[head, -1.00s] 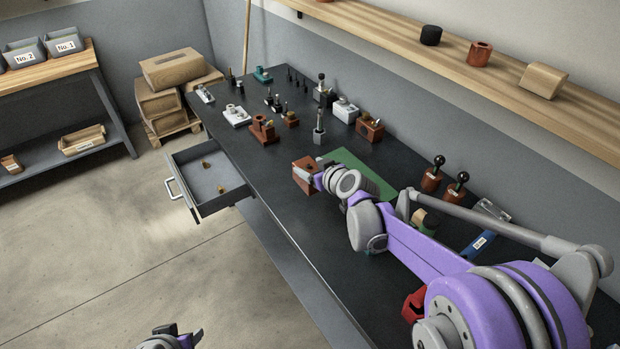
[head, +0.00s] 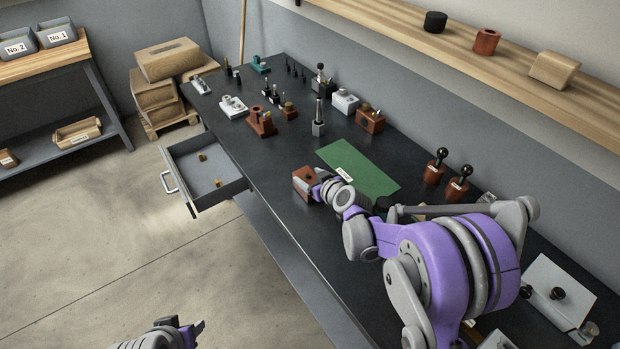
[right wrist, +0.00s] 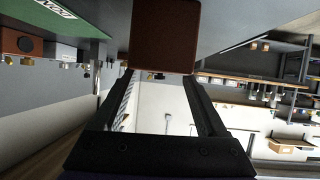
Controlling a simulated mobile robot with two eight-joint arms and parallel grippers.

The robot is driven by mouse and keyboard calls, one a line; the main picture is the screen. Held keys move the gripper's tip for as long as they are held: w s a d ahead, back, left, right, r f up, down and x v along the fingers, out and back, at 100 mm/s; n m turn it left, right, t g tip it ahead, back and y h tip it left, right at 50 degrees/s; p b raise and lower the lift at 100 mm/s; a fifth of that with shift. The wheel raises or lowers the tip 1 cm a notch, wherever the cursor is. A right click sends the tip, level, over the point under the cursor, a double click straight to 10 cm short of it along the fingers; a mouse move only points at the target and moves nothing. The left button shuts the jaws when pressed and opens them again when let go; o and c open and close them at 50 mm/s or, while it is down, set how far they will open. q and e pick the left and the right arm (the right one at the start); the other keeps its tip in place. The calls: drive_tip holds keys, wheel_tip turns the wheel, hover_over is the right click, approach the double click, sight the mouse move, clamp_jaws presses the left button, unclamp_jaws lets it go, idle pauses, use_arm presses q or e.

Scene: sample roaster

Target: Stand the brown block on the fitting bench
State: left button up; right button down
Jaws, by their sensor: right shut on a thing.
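The brown block (head: 304,184) is in my right gripper (head: 312,186), over the front part of the long dark bench (head: 262,160). It is left of and in front of the green mat (head: 362,174). In the right wrist view the block (right wrist: 165,38) sits between the ends of the two fingers, its plain brown face toward the camera. The frames do not show clearly whether its underside touches the bench. My left gripper (head: 188,331) is low at the bottom left, away from the bench; its fingers are too partly seen to judge.
An open drawer (head: 212,188) with small brass pieces juts from the bench front. Several small fixtures, such as a brown one (head: 262,122), fill the far end. Two black-knobbed brown pieces (head: 434,172) stand behind my right arm. A wooden shelf (head: 480,75) runs above.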

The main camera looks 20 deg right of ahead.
drive_tip(key=shift+f, duration=0.2)
unclamp_jaws()
drive_tip(key=shift+r, duration=0.1)
